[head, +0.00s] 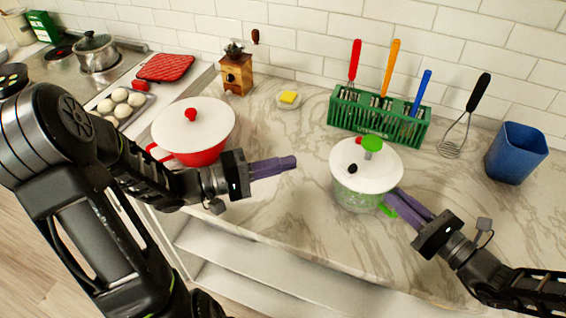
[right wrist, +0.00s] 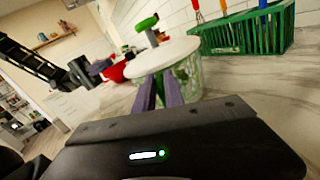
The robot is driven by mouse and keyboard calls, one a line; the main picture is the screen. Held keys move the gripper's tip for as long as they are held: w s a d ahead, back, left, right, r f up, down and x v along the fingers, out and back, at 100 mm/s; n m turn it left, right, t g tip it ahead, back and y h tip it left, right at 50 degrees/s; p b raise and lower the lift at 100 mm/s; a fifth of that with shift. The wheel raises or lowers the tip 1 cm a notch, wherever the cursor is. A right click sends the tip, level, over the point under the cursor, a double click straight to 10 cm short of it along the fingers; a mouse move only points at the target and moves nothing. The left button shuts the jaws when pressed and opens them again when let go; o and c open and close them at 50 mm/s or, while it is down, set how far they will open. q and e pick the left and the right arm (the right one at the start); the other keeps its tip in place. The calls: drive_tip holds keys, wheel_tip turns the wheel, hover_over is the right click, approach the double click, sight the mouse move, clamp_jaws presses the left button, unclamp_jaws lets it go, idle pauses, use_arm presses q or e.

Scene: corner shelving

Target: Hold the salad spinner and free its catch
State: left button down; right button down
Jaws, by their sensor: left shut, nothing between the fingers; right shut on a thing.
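The salad spinner (head: 360,196) stands upright on the marble counter, with a white lid, a green knob (head: 372,144) and a small black button (head: 352,168) on the lid. Its clear bowl shows green inside. My right gripper (head: 394,198) is shut on the spinner at its lower right side, by a green tab (head: 388,210). The fingers cover the exact grip spot. In the right wrist view the fingers reach the bowl (right wrist: 188,78) under the lid. My left gripper (head: 293,162) is shut and empty, left of the spinner and apart from it.
A red pot (head: 192,158) with a white lid stands near my left arm. Behind the spinner are a green utensil rack (head: 378,120), a whisk (head: 462,125) and a blue cup (head: 515,155). The counter between left gripper and spinner is clear.

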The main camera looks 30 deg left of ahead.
drive_tip(key=c, duration=1.3)
unclamp_jaws()
drive_tip(key=shift+c, duration=0.2)
drive_tip(key=shift+d, duration=0.1)
drive_tip(key=v, duration=1.1)
drive_tip(key=shift+s+d, duration=0.1)
drive_tip(key=shift+d, duration=0.25)
drive_tip(key=shift+s, duration=0.1)
